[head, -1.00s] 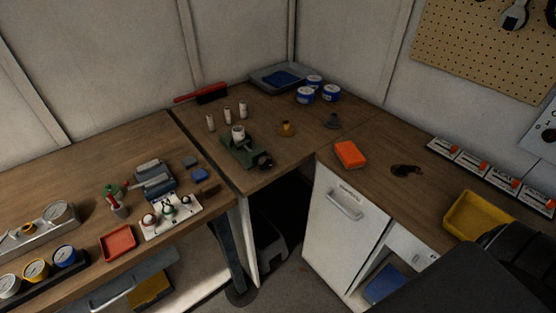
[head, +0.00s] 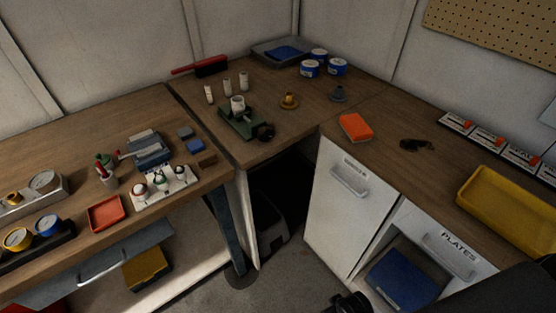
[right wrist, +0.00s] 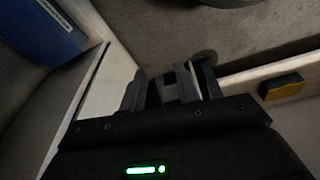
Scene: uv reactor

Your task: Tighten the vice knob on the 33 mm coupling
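A small green vice (head: 241,124) sits on the corner bench, near its front edge. A pale cylindrical coupling (head: 237,104) stands upright at the vice. The black vice knob (head: 265,132) is at the vice's right end, facing the bench edge. My right gripper (right wrist: 170,86) shows in the right wrist view with its fingers apart, over the floor and away from the vice; nothing is clearly held. A dark part of my right arm (head: 350,304) shows at the bottom of the head view. My left gripper is in no view.
Several pale cylinders (head: 227,88) stand behind the vice. An orange block (head: 355,127) lies on the right bench. The white cabinet (head: 345,205) and bench edges border open floor.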

